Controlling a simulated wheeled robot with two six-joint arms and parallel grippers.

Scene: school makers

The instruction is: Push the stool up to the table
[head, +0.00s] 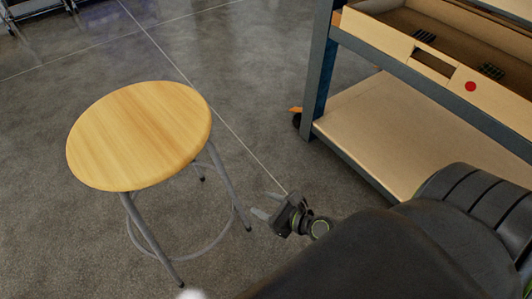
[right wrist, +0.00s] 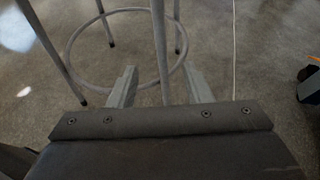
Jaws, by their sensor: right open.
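The stool (head: 140,135) has a round pale wooden seat, grey metal legs and a ring footrest, and stands upright on the left. The table (head: 318,70) is a dark-framed bench with a wooden lower shelf, on the right, with floor between it and the stool. My right gripper (head: 266,206) is open and low, just right of the stool's nearest right leg. In the right wrist view, that stool leg (right wrist: 160,50) appears between the two fingers (right wrist: 160,90); contact is not clear. My left gripper is not in view.
The grey floor (head: 270,60) between stool and table is clear. A dark caster and an orange piece (head: 296,110) show by the table's leg. A shallow wooden tray (head: 400,45) sits on the bench top. A metal rack (head: 30,8) stands far left.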

